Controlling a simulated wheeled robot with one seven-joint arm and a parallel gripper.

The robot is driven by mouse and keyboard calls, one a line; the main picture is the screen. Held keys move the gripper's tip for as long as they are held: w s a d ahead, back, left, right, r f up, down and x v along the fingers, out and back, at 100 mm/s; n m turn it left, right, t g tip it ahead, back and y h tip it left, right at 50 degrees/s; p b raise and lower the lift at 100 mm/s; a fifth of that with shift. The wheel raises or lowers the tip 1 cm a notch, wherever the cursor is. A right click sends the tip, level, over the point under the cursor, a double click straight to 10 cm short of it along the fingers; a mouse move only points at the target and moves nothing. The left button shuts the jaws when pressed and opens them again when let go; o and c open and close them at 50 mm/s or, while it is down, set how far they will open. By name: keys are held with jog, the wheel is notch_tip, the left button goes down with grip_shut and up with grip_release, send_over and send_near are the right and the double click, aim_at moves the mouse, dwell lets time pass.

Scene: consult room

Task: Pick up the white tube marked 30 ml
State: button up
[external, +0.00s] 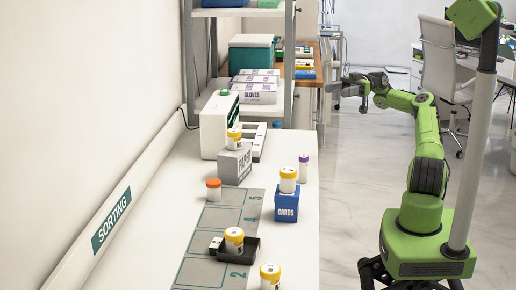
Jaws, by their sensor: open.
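Several white tubes with coloured caps stand along the white counter; their markings are too small to read, so I cannot tell which is the 30 ml one. Yellow-capped tubes stand at the front edge (270,281), in a dark tray (251,252), on a blue CARDS box (287,210), and on a grey PAPER box (235,165). My gripper (347,94) is open and empty, raised right of the counter, away from all tubes.
A grey numbered mat (223,219) lies on the counter (150,235). A white device (213,125) stands further back, before a metal shelf with glove boxes (254,92). A wall with a SORTING sign (111,219) bounds the left. Open floor (355,150) lies right of the counter.

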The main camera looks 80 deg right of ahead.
send_near(304, 161)
jog(key=b+x, duration=0.1)
jog(key=x, duration=0.1)
jog(key=b+x, duration=0.1)
jog(key=x, duration=0.2)
jog(key=f+b+x, duration=0.1)
jog(key=x, duration=0.2)
jog(key=shift+w+d, duration=0.2)
jog(key=shift+w, duration=0.35)
jog(key=shift+w+a, duration=0.15)
jog(key=shift+w, duration=0.05)
jog(key=c, duration=1)
jog(key=shift+r, duration=0.15)
